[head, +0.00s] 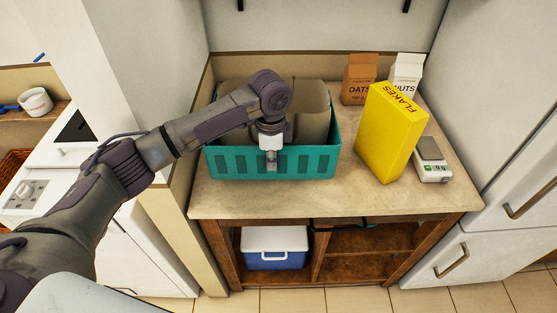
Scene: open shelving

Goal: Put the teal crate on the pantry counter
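The teal crate (225,165) stands upright on the beige pantry counter (300,200), towards its left and back. It holds brownish-grey items (312,112). My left gripper (271,160) comes down from above at the middle of the crate's front rim. One finger shows against the outside of the front wall. The other finger is hidden, so I cannot tell whether they are closed on the wall. My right gripper is not in view.
A yellow flakes box (390,130) stands right of the crate, with a white scale (432,171) beside it. The counter's front strip is clear. A blue cooler (274,258) sits on the shelf below.

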